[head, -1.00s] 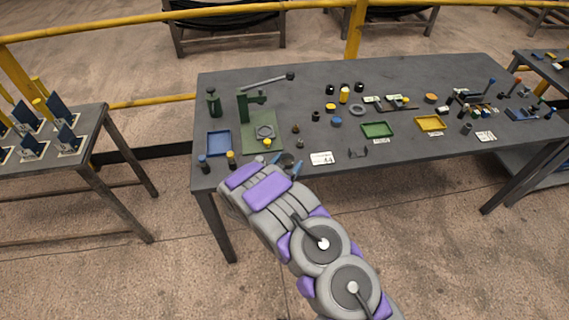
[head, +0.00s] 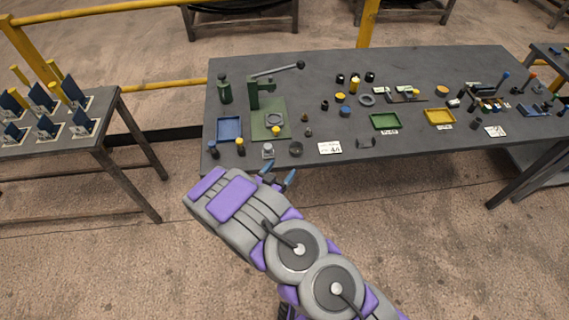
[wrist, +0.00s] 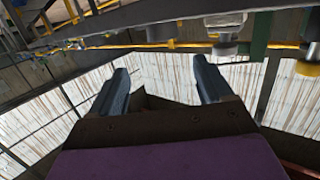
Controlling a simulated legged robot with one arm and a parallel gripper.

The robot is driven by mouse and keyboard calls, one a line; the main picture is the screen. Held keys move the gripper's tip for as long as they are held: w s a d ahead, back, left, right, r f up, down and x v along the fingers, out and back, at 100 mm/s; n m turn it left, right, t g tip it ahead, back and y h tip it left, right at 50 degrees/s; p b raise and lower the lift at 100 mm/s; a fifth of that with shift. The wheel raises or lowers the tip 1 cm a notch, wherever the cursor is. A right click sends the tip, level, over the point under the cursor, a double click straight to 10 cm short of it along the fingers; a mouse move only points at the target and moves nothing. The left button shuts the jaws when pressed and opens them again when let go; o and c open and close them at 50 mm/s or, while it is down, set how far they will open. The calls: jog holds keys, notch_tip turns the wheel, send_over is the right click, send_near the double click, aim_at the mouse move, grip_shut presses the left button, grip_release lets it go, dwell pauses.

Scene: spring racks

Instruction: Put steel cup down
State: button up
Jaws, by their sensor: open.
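A small dark-grey round cup (head: 296,149), which looks like the steel cup, stands on the near edge of the grey table. A lighter grey small piece (head: 268,151) stands just left of it; at this size I cannot be sure which is the steel cup. My gripper (head: 279,174) is in front of the table's near edge, apart from both. In the wrist view its two fingers (wrist: 160,70) are spread with nothing between them. A grey round piece (wrist: 224,30) shows beyond the right finger there.
The grey table (head: 340,175) holds a green press (head: 262,100), a blue tray (head: 229,129), a green tray (head: 384,121), a yellow tray (head: 439,116) and a white label card (head: 330,148). Another table (head: 105,125) stands at left. The floor in front is clear.

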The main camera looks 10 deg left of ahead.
jog(key=shift+s+a, duration=0.2)
jog(key=shift+a, duration=0.15)
jog(key=w+d+r+g+y, duration=0.1)
jog(key=w+r+g+y, duration=0.15)
jog(key=r, duration=0.35)
jog(key=w+r+g+y, duration=0.1)
jog(key=r+g+y, duration=0.3)
jog(key=r, duration=0.2)
jog(key=s+d+r+n+g, duration=0.1)
jog(key=s+d+r+g, duration=0.15)
jog(key=s+r, duration=0.3)
jog(key=s+d+r+n+g, duration=0.1)
jog(key=s+d+r+g, duration=0.1)
jog(key=s+d+r, duration=0.2)
jog(key=s+d+r+n+g, duration=0.1)
jog(key=s+d+r+g, duration=0.2)
jog(key=s+d, duration=0.7)
jog(key=s+d+r+n+g, duration=0.1)
jog(key=s+d+r+g, duration=0.2)
jog(key=s, duration=1.9)
jog(key=d+r+h, duration=0.1)
jog(key=d+r, duration=0.1)
jog(key=d, duration=0.2)
jog(key=shift+s+d, duration=0.25)
jog(key=shift+d, duration=0.1)
